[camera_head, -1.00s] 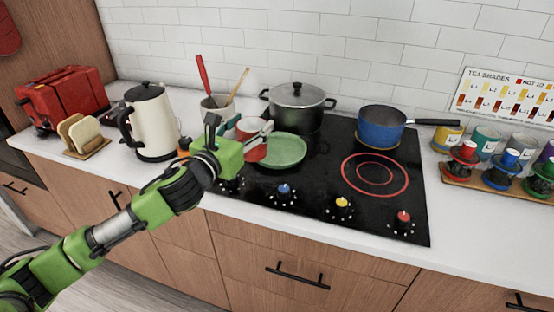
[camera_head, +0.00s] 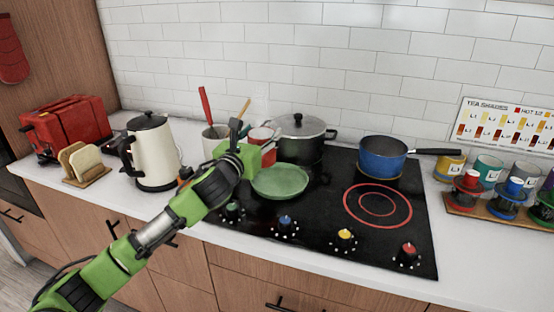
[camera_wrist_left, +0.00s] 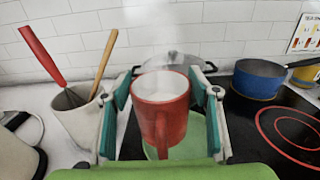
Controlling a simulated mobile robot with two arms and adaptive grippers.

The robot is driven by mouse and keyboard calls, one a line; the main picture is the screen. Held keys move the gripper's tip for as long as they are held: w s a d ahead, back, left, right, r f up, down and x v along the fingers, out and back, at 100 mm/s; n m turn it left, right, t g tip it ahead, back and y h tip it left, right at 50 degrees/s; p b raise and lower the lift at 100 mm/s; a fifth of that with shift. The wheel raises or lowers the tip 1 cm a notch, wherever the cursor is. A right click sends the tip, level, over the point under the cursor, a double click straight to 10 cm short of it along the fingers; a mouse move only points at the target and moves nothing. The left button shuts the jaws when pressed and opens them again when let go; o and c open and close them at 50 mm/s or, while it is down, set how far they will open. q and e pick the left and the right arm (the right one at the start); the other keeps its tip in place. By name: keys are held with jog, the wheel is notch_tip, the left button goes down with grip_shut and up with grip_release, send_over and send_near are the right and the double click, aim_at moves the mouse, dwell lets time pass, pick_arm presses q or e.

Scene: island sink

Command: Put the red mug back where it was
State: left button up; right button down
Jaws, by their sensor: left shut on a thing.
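The red mug (camera_head: 262,133) is upright in my left gripper (camera_head: 259,143). In the head view it shows behind the green plate (camera_head: 280,181), between the utensil crock and the lidded pot, partly hidden by the gripper. In the left wrist view the mug (camera_wrist_left: 160,112) sits between the two teal-padded fingers of my left gripper (camera_wrist_left: 162,92), its handle toward the camera. The green plate (camera_wrist_left: 190,150) shows partly behind and below it. I cannot tell whether the mug's base touches a surface. My right gripper is not in view.
The utensil crock (camera_head: 214,142) stands close left of the mug, with the kettle (camera_head: 153,150) farther left. The lidded pot (camera_head: 302,142) is close on the right. A blue pan (camera_head: 382,158) sits farther right. The front right burner (camera_head: 377,205) is clear.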

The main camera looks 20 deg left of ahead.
pick_arm(q)
jog(key=w+d+f, duration=0.1)
jog(key=f, duration=0.2)
jog(key=w+d+f, duration=0.1)
jog(key=f, duration=0.2)
jog(key=w+d+f, duration=0.1)
jog(key=f, duration=0.1)
jog(key=shift+d+f, duration=0.4)
jog(key=shift+b, duration=0.3)
jog(key=o, duration=1.5)
jog(key=shift+f, duration=0.15)
jog(key=shift+s, duration=0.1)
